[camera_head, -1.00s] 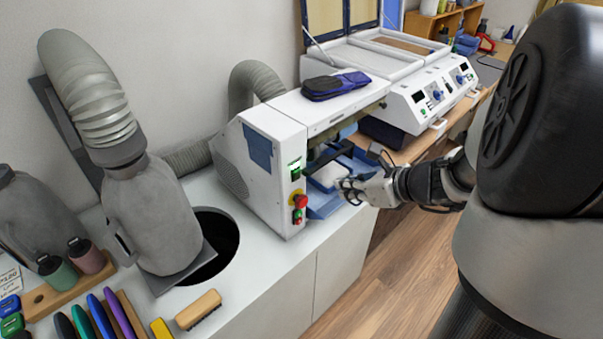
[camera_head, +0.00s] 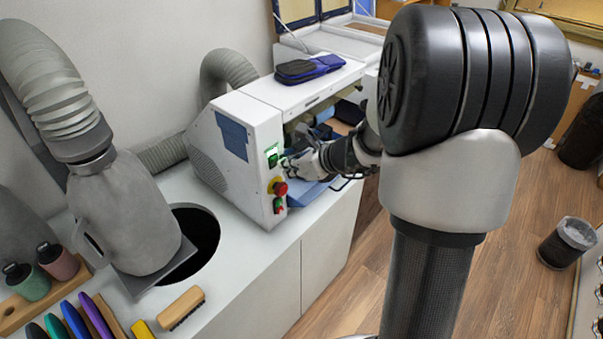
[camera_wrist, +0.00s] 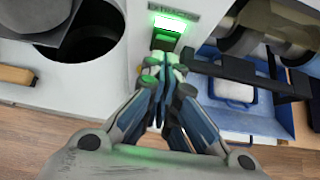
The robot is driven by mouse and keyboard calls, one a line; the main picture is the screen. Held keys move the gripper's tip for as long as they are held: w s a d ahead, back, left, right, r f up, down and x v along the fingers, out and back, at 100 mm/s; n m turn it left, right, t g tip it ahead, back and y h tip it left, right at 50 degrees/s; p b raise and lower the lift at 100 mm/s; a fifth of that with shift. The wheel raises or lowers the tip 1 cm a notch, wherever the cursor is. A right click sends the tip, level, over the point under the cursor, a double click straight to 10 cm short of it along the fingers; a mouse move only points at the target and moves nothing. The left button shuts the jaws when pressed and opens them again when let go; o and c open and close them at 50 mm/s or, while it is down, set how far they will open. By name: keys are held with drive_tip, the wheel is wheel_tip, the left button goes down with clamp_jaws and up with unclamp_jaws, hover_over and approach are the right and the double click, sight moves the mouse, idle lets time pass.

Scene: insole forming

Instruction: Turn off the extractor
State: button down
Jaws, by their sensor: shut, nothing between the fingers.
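The white machine (camera_head: 236,158) stands on the white cabinet, with a green-lit rocker switch (camera_head: 272,156) on its front panel. My gripper (camera_head: 291,166) is at the panel, just right of the switch in the head view. In the wrist view my gripper (camera_wrist: 164,65) is shut and empty, its tips just below the switch and lit green. I cannot tell whether they touch it.
A red knob (camera_head: 279,187) on a yellow base and smaller buttons (camera_head: 279,206) sit below the switch. A grey hose (camera_head: 52,85) with a hood (camera_head: 125,215) stands beside a round opening (camera_head: 197,235). A brush (camera_head: 181,307) lies in front. Blue trays (camera_wrist: 238,118) are right of my gripper.

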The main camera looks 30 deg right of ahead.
drive_tip(key=shift+w+a, duration=0.1)
drive_tip(key=shift+w, duration=0.25)
drive_tip(key=shift+r, duration=0.1)
drive_tip(key=shift+w+a+r, duration=0.15)
drive_tip(key=shift+w+r, duration=0.05)
drive_tip(key=shift+w, duration=0.1)
drive_tip(key=shift+f, duration=0.1)
drive_tip(key=shift+p, duration=0.3)
drive_tip(key=shift+r+p, duration=0.65)
drive_tip(key=shift+r, duration=0.25)
drive_tip(key=shift+f, duration=0.1)
